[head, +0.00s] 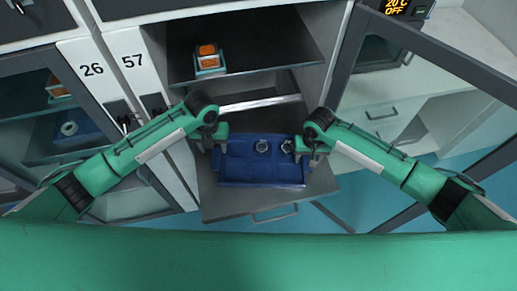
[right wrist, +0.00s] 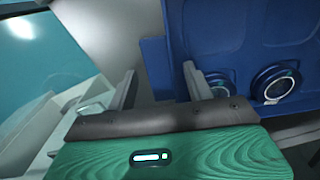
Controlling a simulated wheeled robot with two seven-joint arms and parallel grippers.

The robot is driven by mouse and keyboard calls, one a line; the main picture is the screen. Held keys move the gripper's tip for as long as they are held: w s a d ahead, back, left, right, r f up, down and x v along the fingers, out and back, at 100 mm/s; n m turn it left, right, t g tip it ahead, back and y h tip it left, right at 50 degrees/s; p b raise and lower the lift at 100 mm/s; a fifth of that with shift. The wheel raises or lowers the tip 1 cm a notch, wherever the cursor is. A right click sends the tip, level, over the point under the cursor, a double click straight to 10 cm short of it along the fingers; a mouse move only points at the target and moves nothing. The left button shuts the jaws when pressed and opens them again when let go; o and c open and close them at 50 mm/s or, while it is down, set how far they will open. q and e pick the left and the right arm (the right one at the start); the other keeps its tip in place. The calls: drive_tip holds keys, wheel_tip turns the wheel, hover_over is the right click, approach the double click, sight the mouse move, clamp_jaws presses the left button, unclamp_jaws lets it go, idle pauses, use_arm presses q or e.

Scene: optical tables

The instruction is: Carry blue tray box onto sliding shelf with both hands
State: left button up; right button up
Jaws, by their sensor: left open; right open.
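The blue tray box (head: 262,175) appears to rest on the grey sliding shelf (head: 245,207), which is pulled out of the cabinet. Two round metallic parts (head: 262,146) sit toward its back right. My left gripper (head: 209,145) is open at the tray's left end. My right gripper (head: 314,151) is open at its right end. In the right wrist view, the right gripper's fingers (right wrist: 160,88) stand apart. A blue edge of the tray (right wrist: 155,65) shows between them, and one finger overlaps the tray's face. Whether either gripper touches the tray cannot be told.
An upper shelf (head: 270,50) holds an orange-and-white item (head: 208,58). An open glass door (head: 450,60) is at the right. Cabinet door 26 (head: 70,95) is at the left, with another blue tray (head: 80,135) behind its glass. Blue floor shows below.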

drive_tip(key=shift+r, duration=0.1)
use_arm(q)
wheel_tip(320, 180, up, 6)
use_arm(e)
wheel_tip(320, 180, up, 12)
idle(0.5)
idle(0.4)
